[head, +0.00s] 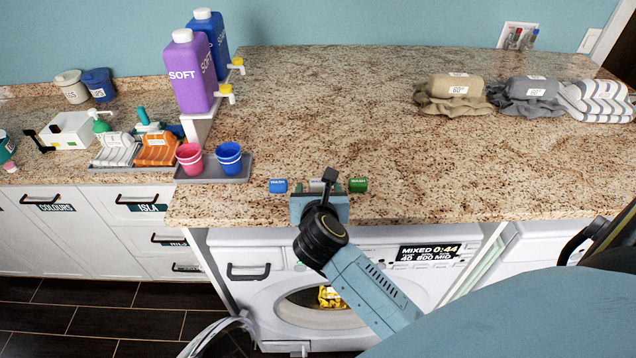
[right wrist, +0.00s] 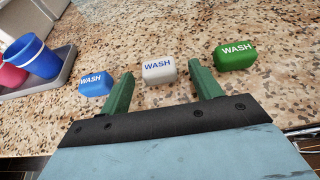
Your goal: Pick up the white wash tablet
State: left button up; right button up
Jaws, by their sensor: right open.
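The white wash tablet (right wrist: 159,70) lies on the granite counter, between a blue wash tablet and a green one. In the head view it is mostly hidden behind my right gripper, with a sliver showing (head: 317,185). My right gripper (right wrist: 164,84) is open, its two green fingers apart and pointing at the counter. The white tablet shows just beyond the fingertips, between their lines, and nothing is held. In the head view my right gripper (head: 320,199) is over the counter's front edge. My left gripper is not in view.
The blue wash tablet (head: 278,186) and green wash tablet (head: 357,185) flank the white one closely. Pink (head: 189,158) and blue (head: 229,158) cups stand on a grey tray (head: 215,178) to the left. A washing machine (head: 250,247) is below. The counter behind the tablets is clear.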

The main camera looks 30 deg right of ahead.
jog(key=shift+c, duration=0.2)
jog(key=c, duration=1)
jog(key=shift+r, duration=0.1)
jog(key=shift+c, duration=0.2)
